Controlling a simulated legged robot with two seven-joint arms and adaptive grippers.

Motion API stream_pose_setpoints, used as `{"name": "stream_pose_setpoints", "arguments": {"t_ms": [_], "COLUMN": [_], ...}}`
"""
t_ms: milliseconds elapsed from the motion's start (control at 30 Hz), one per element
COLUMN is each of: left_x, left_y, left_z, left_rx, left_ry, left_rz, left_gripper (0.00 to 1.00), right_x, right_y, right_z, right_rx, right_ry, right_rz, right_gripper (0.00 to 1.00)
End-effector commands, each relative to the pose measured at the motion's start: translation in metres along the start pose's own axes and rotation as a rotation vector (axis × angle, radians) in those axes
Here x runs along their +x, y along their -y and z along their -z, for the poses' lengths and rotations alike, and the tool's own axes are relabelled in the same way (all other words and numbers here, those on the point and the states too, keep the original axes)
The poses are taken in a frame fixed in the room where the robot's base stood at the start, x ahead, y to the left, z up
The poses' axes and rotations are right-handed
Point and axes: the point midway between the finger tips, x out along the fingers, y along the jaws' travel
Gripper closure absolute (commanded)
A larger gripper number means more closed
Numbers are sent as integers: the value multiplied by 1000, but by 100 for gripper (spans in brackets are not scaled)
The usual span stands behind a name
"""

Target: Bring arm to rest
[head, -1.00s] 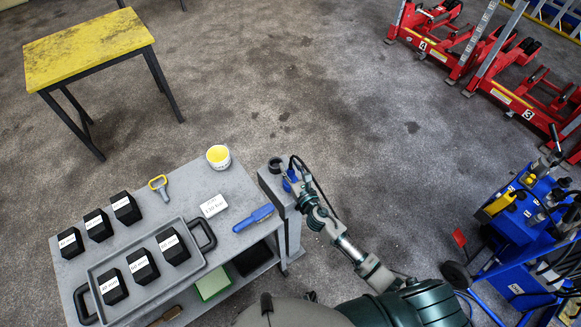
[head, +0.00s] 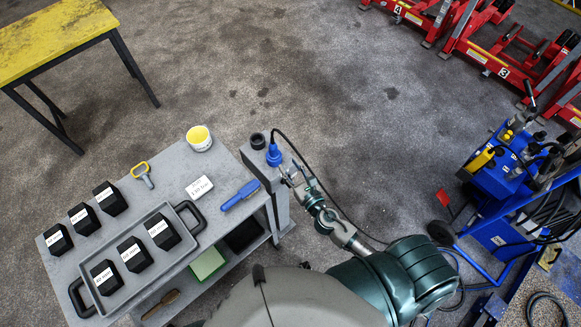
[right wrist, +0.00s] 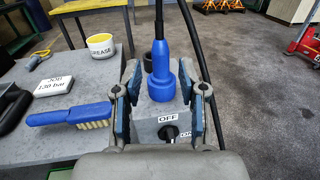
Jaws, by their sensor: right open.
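My right gripper (head: 287,174) is open and empty at the right end of the grey trolley. A blue plug (head: 273,155) with a black cable stands upright on a grey box (head: 262,172) at that end. In the head view, the gripper is just to the lower right of the plug. In the right wrist view, the plug (right wrist: 161,75) shows beyond and between the spread fingers (right wrist: 160,88), with gaps on both sides. The box carries a black knob (right wrist: 168,132) with an OFF label. My left gripper is not in view.
The trolley top (head: 165,190) holds a grease tub (head: 199,138), a blue brush (head: 240,195), a label card (head: 199,187), a yellow-handled tool (head: 142,174) and a tray of black blocks (head: 190,243). A blue machine (head: 500,185) stands right.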

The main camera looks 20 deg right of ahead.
Motion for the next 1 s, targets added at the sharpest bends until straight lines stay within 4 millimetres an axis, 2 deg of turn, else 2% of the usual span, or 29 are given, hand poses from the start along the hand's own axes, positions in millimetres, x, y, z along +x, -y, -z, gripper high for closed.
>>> {"name": "stream_pose_setpoints", "arguments": {"t_ms": [433,500,567,667,767,800,867,900,967,1000], "left_x": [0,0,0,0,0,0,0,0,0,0], "left_y": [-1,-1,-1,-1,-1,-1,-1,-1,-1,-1], "left_z": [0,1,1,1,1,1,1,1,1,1], "left_rx": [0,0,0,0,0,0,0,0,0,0], "left_ry": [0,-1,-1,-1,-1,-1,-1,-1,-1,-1], "left_rz": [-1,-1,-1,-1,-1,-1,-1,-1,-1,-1], "left_gripper": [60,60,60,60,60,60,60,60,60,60], "right_x": [0,1,1,-2,-16,-26,-44,-59,-85,-105], "right_y": [0,2,6,17,31,36,43,46,50,51], "right_z": [1,9,26,80,155,187,233,263,306,334], "right_rx": [3,28,84,270,547,669,855,978,1163,1285], "right_ry": [-2,-19,-54,-160,-297,-350,-420,-461,-510,-534], "right_rz": [0,5,17,65,167,224,323,398,525,619], "right_gripper": [59,59,59,59,59,59,59,59,59,59]}}
